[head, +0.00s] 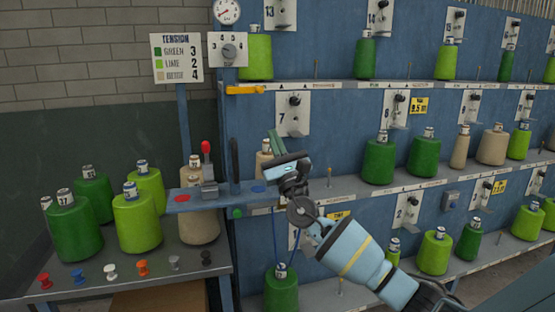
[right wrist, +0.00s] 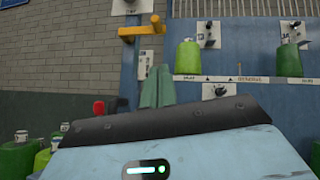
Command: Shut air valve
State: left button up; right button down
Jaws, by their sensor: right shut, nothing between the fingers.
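An orange lever handle (head: 245,90), which looks like the air valve, sticks out sideways from the blue post below a dial plate (head: 228,50) and a round gauge (head: 227,11). The lever also shows in the right wrist view (right wrist: 139,30), up and left of the fingertips. My right gripper (head: 272,133) is shut and empty, with its green fingers pointing up. It is below and a little right of the lever in the head view, apart from it. It also shows in the right wrist view (right wrist: 157,70). My left gripper is not in view.
A red-knobbed lever (head: 206,148) stands on a small blue shelf (head: 185,207) left of my right gripper. Green, lime and beige spools stand on the grey table (head: 130,275) and on the rack shelves (head: 350,186). A tension sign (head: 177,58) stands at the left.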

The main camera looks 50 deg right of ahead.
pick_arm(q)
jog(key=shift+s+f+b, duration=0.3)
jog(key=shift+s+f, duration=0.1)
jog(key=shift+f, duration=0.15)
pick_arm(e)
jog(key=shift+v, duration=2)
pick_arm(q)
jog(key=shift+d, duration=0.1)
pick_arm(e)
jog(key=shift+w, duration=0.1)
